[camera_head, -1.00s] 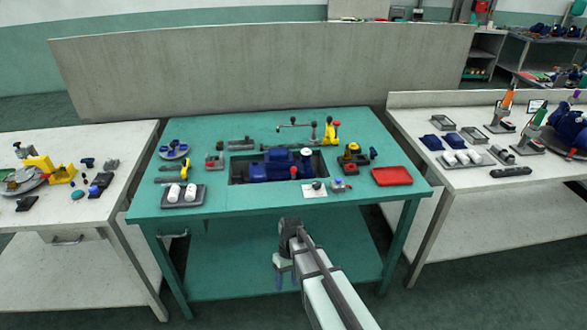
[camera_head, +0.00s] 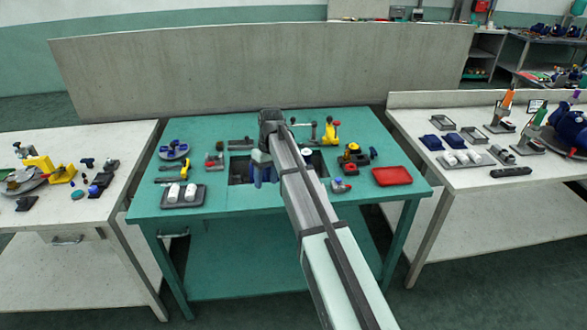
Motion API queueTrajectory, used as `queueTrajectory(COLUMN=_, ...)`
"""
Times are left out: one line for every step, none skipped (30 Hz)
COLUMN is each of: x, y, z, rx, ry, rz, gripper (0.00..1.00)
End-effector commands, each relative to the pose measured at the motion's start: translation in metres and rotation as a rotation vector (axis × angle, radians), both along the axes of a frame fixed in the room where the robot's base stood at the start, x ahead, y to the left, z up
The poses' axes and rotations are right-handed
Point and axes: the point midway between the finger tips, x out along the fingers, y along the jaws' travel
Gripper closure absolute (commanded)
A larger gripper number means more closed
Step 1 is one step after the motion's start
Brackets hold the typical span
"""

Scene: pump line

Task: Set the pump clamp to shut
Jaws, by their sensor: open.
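My gripper (camera_head: 262,160) hangs over the recess in the teal bench, open, with nothing seen in it. The blue pump in the recess is mostly hidden behind my gripper and arm; a bit of blue (camera_head: 267,176) shows beneath the gripper. A yellow upright piece with a red tip (camera_head: 330,134), which looks like the clamp, stands behind the recess, right of my arm. A thin bar runs left from it, partly covered by my arm. I cannot tell whether the clamp is open or shut.
On the teal bench (camera_head: 222,206), a dark tray with white cylinders (camera_head: 184,194) is at left and a red tray (camera_head: 392,175) at right. A yellow-and-black device (camera_head: 352,158) stands right of the recess. White benches flank both sides; a grey panel (camera_head: 250,65) stands behind.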

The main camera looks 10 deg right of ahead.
Motion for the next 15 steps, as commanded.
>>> queueTrajectory(x=0.031, y=-0.018, z=0.018, rx=-0.025, ry=-0.022, rz=-0.048, gripper=0.46)
queueTrajectory(x=0.042, y=-0.028, z=0.027, rx=-0.041, ry=-0.034, rz=-0.075, gripper=0.46)
queueTrajectory(x=0.057, y=-0.042, z=0.039, rx=-0.06, ry=-0.05, rz=-0.112, gripper=0.46)
queueTrajectory(x=0.066, y=-0.051, z=0.047, rx=-0.075, ry=-0.059, rz=-0.137, gripper=0.46)
queueTrajectory(x=0.075, y=-0.06, z=0.055, rx=-0.088, ry=-0.068, rz=-0.16, gripper=0.46)
queueTrajectory(x=0.084, y=-0.072, z=0.065, rx=-0.102, ry=-0.08, rz=-0.188, gripper=0.46)
queueTrajectory(x=0.09, y=-0.079, z=0.071, rx=-0.112, ry=-0.087, rz=-0.207, gripper=0.46)
queueTrajectory(x=0.095, y=-0.085, z=0.076, rx=-0.122, ry=-0.093, rz=-0.222, gripper=0.46)
queueTrajectory(x=0.1, y=-0.092, z=0.082, rx=-0.13, ry=-0.1, rz=-0.239, gripper=0.46)
queueTrajectory(x=0.103, y=-0.096, z=0.086, rx=-0.135, ry=-0.104, rz=-0.25, gripper=0.46)
queueTrajectory(x=0.105, y=-0.099, z=0.088, rx=-0.14, ry=-0.108, rz=-0.259, gripper=0.46)
queueTrajectory(x=0.107, y=-0.102, z=0.09, rx=-0.145, ry=-0.11, rz=-0.267, gripper=0.46)
queueTrajectory(x=0.107, y=-0.104, z=0.09, rx=-0.147, ry=-0.112, rz=-0.27, gripper=0.46)
queueTrajectory(x=0.108, y=-0.105, z=0.09, rx=-0.149, ry=-0.113, rz=-0.273, gripper=0.46)
queueTrajectory(x=0.108, y=-0.105, z=0.087, rx=-0.15, ry=-0.114, rz=-0.274, gripper=0.46)
